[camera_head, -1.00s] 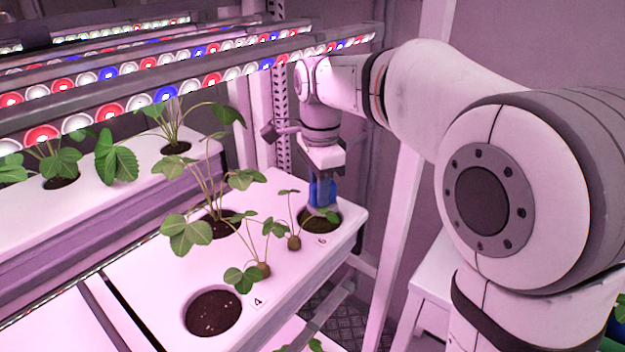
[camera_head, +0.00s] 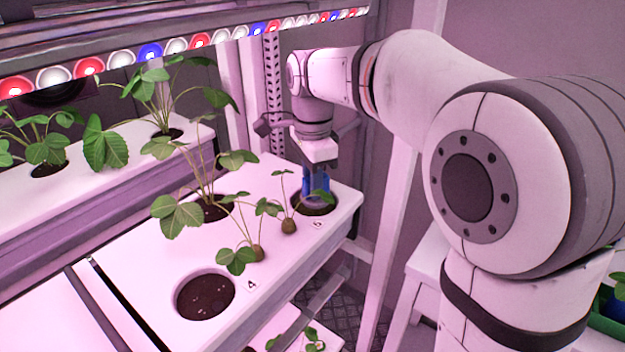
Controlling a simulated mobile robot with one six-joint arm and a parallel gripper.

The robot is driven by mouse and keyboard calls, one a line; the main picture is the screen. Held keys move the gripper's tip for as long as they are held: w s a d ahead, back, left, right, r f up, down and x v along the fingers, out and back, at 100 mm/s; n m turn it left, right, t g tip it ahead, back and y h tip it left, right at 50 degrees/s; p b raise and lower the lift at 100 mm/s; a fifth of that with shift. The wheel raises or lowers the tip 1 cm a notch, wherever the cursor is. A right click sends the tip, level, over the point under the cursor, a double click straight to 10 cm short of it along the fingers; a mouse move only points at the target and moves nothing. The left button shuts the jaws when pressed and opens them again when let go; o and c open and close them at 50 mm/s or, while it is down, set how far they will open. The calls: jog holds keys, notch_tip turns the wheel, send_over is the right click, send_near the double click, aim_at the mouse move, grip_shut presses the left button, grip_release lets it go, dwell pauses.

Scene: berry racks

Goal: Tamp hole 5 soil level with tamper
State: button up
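My gripper (camera_head: 316,166) points down over the far right hole of the white planter (camera_head: 345,222) and is shut on the blue tamper (camera_head: 315,187). The tamper's lower end is inside that hole (camera_head: 325,209), over dark soil. Whether it touches the soil I cannot tell. The small number beside this hole is hard to read. A front hole marked 4 (camera_head: 206,297) holds dark soil and no plant.
Two small seedlings with round root plugs (camera_head: 289,226) (camera_head: 257,253) are on the planter top beside the holes. A taller plant (camera_head: 180,212) grows from the middle hole. A second planter (camera_head: 90,190) stands behind. An LED bar (camera_head: 175,45) runs overhead.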

jog(key=shift+f, duration=0.75)
dwell(1.6)
jog(key=shift+r, duration=0.1)
